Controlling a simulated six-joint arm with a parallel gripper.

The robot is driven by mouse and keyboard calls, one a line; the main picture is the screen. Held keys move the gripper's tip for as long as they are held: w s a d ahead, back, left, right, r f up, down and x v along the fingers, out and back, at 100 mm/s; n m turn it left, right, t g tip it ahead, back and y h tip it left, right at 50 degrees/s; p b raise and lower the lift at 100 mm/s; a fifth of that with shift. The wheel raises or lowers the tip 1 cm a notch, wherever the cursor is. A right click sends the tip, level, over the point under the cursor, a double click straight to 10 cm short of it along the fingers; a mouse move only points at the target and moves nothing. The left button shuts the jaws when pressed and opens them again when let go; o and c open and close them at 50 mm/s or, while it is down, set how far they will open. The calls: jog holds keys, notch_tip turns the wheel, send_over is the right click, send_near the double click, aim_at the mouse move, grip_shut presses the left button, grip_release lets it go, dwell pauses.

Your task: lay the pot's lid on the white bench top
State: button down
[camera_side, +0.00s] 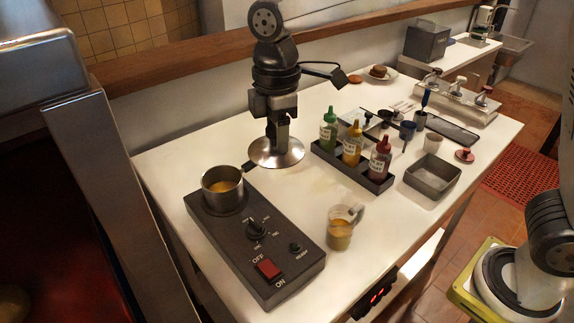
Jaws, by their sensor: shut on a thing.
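The lid (276,154) is a round, shiny metal disc, level, low over or on the white bench top (305,205); I cannot tell if it touches. It is to the right of and behind the pot. My gripper (282,136) points straight down and is shut on the lid's top; its fingertips and the knob are hard to make out. The small metal pot (222,186) stands uncovered on the dark hot plate (275,275), with yellow contents showing and its handle pointing back right.
A black caddy (375,184) with green, yellow and red bottles stands close right of the lid. A glass jug (340,232) stands in front, and a grey open box (432,178) is farther right. Bare bench lies left of the lid and between lid and jug.

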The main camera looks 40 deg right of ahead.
jog(key=s+d+f+m, duration=0.2)
jog(key=d+f, duration=0.3)
jog(key=d, duration=0.4)
jog(key=s+d+f+m, duration=0.2)
jog(key=d+f, duration=0.3)
jog(key=d, duration=0.4)
jog(key=w+f, duration=0.3)
jog(key=w, duration=0.1)
jog(key=w+f, duration=0.3)
jog(key=w, duration=0.1)
jog(key=w+f, duration=0.3)
jog(key=w, duration=0.1)
jog(key=shift+w, duration=0.4)
jog(key=shift+w+d+f, duration=0.1)
jog(key=shift+w+f, duration=0.05)
jog(key=shift+f, duration=0.05)
jog(key=shift+w+f, duration=0.25)
jog(key=shift+f, duration=1.55)
jog(key=shift+f, duration=0.1)
